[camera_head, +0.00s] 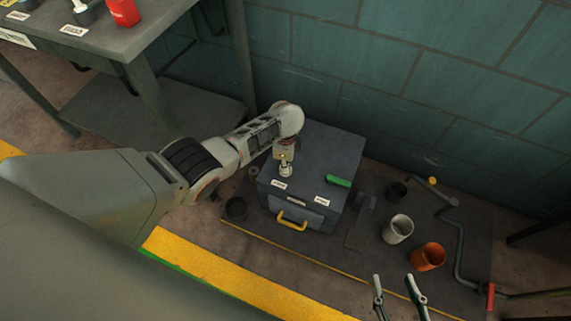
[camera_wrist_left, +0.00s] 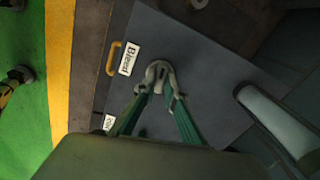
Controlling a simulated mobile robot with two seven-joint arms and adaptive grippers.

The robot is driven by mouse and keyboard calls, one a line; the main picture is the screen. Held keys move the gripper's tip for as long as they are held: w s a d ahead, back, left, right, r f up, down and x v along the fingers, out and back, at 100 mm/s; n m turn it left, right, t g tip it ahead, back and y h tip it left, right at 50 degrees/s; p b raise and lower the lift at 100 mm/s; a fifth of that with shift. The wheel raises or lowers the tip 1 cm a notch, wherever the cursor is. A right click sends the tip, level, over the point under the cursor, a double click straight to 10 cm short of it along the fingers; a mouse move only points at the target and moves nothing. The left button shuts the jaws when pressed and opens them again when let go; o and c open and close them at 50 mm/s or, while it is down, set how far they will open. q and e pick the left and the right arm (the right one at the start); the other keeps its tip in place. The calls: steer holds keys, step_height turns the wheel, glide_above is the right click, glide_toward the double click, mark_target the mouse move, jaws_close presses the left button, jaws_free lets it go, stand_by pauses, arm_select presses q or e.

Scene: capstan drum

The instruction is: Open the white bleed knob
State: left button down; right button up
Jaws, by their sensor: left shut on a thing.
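The dark grey box (camera_head: 312,170) stands on a floor mat by the wall, with white labels on its top. My left gripper (camera_head: 285,170) reaches down to the box top near its left side. In the left wrist view its fingers (camera_wrist_left: 160,80) are closed around the small white bleed knob (camera_wrist_left: 158,86), beside the label reading "Bleed" (camera_wrist_left: 130,58). The fingers hide most of the knob, so its turn cannot be told. My right gripper (camera_head: 395,281) shows at the bottom of the head view, its fingers apart and nothing between them.
A green handle (camera_head: 338,181) is on the box top to the right, and a yellow handle (camera_head: 292,221) is on its front. A white cup (camera_head: 398,229), an orange cup (camera_head: 428,257) and a bent crank rod (camera_head: 461,240) are to the right. A table (camera_head: 110,42) stands upper left.

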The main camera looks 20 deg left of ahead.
arm_select(q)
steer(key=shift+s+f+m, duration=0.1)
steer(key=shift+f+m, duration=0.05)
steer(key=shift+m, duration=0.95)
steer(key=c, duration=2.1)
jaws_free()
steer(key=shift+r, duration=0.2)
steer(key=shift+d+r, duration=0.1)
steer(key=shift+r, duration=0.4)
step_height(320, 180, up, 11)
steer(key=shift+f, duration=0.15)
